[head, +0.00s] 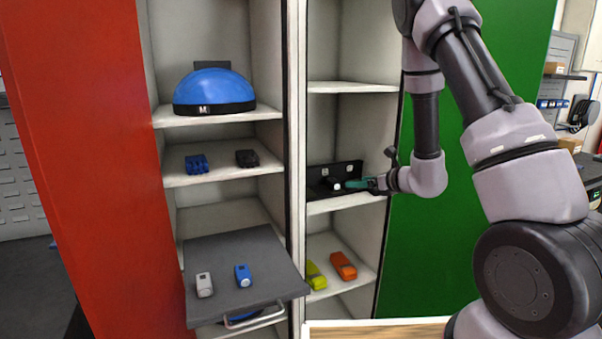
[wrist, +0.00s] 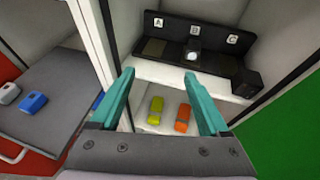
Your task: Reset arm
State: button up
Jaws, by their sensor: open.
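My arm reaches in from the right in the head view. My gripper (head: 362,184) is in front of the right-hand cabinet column, at the height of the shelf with a black holder. In the wrist view my gripper (wrist: 163,100) shows two teal fingers spread wide apart, with nothing between them. The black holder (wrist: 175,30) carries labels A, B and C, and a white round-ended item (wrist: 193,56) stands at its middle slot. The holder also shows in the head view (head: 320,178), partly behind my gripper.
A yellow-green item (head: 315,276) and an orange item (head: 343,265) lie on the shelf below. A grey pull-out tray (head: 225,295) juts out at left with a white and a blue item. A blue helmet (head: 213,88) sits higher. Red and green panels flank the cabinet.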

jog(key=s+a+r+n+g+y, duration=0.2)
jog(key=s+a+r+n+g, duration=0.15)
jog(key=s+r+n, duration=0.45)
jog(key=s+a+r+n+g+y, duration=0.2)
jog(key=s+a+r+n+g, duration=0.15)
jog(key=s+r, duration=0.45)
jog(key=s+d+r+n+t+h, duration=0.2)
jog(key=s+d+r+n+h, duration=0.7)
jog(key=s+d+n, duration=0.4)
jog(key=shift+s+r+t+h, duration=0.4)
jog(key=shift+s+h, duration=0.1)
jog(key=shift+s, duration=0.15)
jog(key=shift+d, duration=0.2)
